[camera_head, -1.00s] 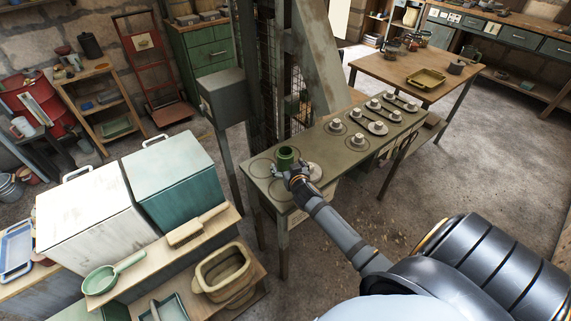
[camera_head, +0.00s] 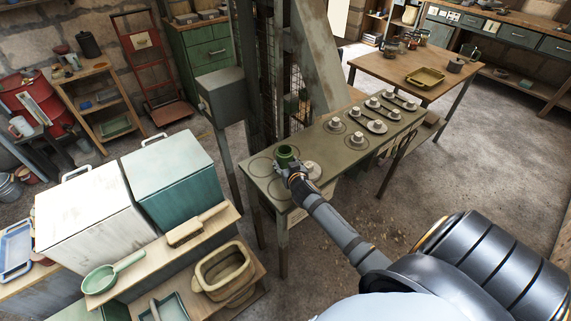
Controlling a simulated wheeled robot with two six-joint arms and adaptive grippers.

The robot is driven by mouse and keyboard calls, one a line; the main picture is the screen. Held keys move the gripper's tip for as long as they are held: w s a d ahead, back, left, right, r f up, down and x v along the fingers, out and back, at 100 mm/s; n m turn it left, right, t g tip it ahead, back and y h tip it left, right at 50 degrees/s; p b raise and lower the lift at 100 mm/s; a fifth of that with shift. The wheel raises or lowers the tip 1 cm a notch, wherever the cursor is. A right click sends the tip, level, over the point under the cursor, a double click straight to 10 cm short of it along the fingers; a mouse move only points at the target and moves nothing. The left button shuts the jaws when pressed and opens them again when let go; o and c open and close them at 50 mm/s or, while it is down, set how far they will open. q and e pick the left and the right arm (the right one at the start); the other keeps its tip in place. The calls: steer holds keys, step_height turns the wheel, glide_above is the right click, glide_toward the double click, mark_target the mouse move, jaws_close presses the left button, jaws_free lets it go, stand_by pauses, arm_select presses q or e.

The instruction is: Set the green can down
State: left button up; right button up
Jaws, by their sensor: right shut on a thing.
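The green can (camera_head: 285,154) is upright at the near left end of the narrow green bench (camera_head: 262,179). Its open top shows dark inside. My right gripper (camera_head: 291,167) is shut on the can from its near side and hides its lower part. I cannot tell whether the can's base touches the bench top. Dark ring outlines mark the bench around it. My left gripper is not in view.
Several more pegs on discs and plates stand farther along the bench. A grey box (camera_head: 221,95) stands behind its left end.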

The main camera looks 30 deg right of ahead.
steer(key=shift+r, duration=0.2)
steer(key=shift+r, duration=0.55)
steer(key=s+r+p, duration=0.5)
steer(key=s+r, duration=0.6)
steer(key=s, duration=0.3)
steer(key=shift+d+r, duration=0.3)
steer(key=shift+d, duration=0.1)
